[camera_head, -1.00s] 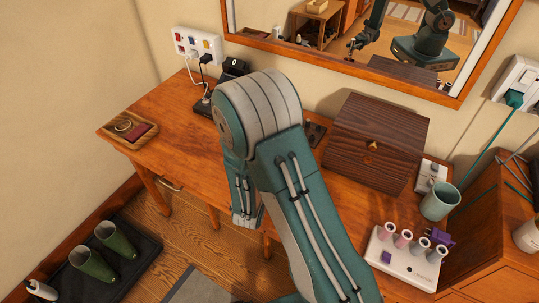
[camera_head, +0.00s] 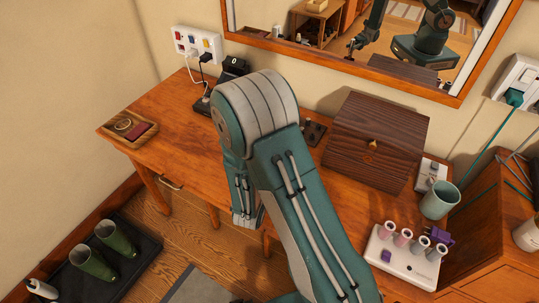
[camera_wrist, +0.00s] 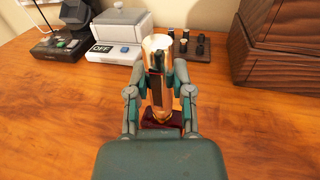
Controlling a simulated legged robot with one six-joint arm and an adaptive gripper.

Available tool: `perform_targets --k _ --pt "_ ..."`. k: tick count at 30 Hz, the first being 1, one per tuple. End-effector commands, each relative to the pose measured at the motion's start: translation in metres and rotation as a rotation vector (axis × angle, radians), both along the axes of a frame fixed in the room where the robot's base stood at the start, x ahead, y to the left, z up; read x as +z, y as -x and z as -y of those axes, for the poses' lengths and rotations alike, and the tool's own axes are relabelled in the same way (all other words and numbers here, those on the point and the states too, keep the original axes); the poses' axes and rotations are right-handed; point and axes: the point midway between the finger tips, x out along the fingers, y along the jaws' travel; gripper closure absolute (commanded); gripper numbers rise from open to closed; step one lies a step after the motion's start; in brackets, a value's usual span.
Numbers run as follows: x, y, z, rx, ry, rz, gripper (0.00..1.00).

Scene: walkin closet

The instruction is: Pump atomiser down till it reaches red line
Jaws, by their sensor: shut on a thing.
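The atomiser (camera_wrist: 158,88) is a copper-gold cylinder with a silvery top and a dark strip down its near side. It stands roughly upright in the wrist view, between the fingers of my gripper (camera_wrist: 160,82), which is shut on it. A dark red piece (camera_wrist: 162,118) shows below it; I cannot tell if it touches the atomiser. I cannot make out a red line. In the head view my arm hides both the gripper and the atomiser.
A white device marked OFF (camera_wrist: 113,50) and a black device (camera_wrist: 62,44) stand behind to the left. A black tray with small bottles (camera_wrist: 195,50) is behind; a dark wooden box (camera_head: 376,140) is at right.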

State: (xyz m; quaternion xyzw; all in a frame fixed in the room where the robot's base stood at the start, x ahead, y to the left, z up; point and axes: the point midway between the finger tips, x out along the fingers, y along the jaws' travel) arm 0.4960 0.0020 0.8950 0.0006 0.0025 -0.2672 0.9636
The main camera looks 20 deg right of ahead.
Motion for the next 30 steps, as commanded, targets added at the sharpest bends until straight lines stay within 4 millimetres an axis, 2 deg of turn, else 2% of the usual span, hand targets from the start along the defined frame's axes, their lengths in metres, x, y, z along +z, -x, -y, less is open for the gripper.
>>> perform_targets --k 30 --pt "-0.0096 0.0003 0.0000 0.000 -0.001 -0.005 1.00"
